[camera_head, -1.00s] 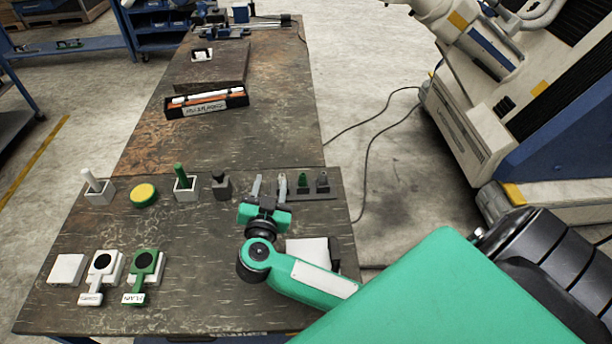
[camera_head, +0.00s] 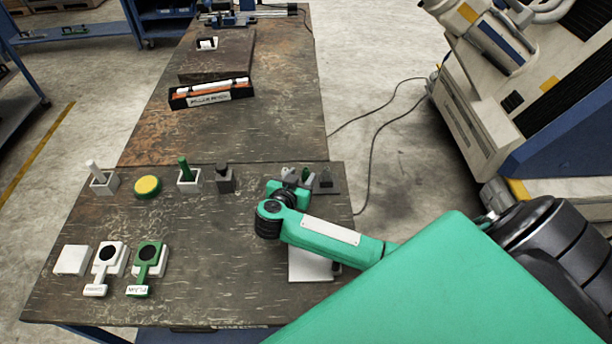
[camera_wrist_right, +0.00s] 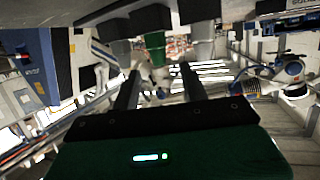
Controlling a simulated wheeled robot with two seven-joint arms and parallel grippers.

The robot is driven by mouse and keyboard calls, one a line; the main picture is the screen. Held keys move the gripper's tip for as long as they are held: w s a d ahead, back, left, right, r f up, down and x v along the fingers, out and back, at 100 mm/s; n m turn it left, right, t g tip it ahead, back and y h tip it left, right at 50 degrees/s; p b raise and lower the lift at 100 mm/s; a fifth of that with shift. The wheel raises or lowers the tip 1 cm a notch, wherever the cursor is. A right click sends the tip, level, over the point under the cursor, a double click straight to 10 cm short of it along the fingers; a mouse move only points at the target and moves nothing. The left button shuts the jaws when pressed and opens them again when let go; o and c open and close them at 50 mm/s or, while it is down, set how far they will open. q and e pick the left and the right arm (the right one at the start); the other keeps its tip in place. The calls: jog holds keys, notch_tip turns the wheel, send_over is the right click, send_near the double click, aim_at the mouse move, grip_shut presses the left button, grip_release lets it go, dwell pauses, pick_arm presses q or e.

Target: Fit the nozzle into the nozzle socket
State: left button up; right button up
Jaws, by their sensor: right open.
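Small nozzle-like pieces stand in a row on a dark rack (camera_head: 328,188) at the workbench's right edge. A green one (camera_head: 305,174) and a dark one (camera_head: 325,179) show; others are partly hidden by my right gripper (camera_head: 295,174). The right gripper is open at the rack. In the wrist view, its two fingers (camera_wrist_right: 159,72) stand apart, and a green piece (camera_wrist_right: 155,47) shows beyond and between the tips, with grey pieces on either side. Contact cannot be told. I cannot tell which piece is the nozzle or its socket. My left gripper is not in view.
White and green handled holders (camera_head: 149,262) lie at front left. A white pad (camera_head: 308,266) lies under my arm.

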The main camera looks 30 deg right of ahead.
aim_at(305, 173)
jog(key=x, duration=0.1)
jog(key=p+x, duration=0.1)
jog(key=x, duration=0.2)
jog(key=shift+d+f, duration=0.1)
jog(key=shift+f, duration=0.2)
jog(key=shift+w+d+f, duration=0.15)
jog(key=shift+d+f, duration=0.05)
jog(key=shift+d, duration=0.05)
grip_shut()
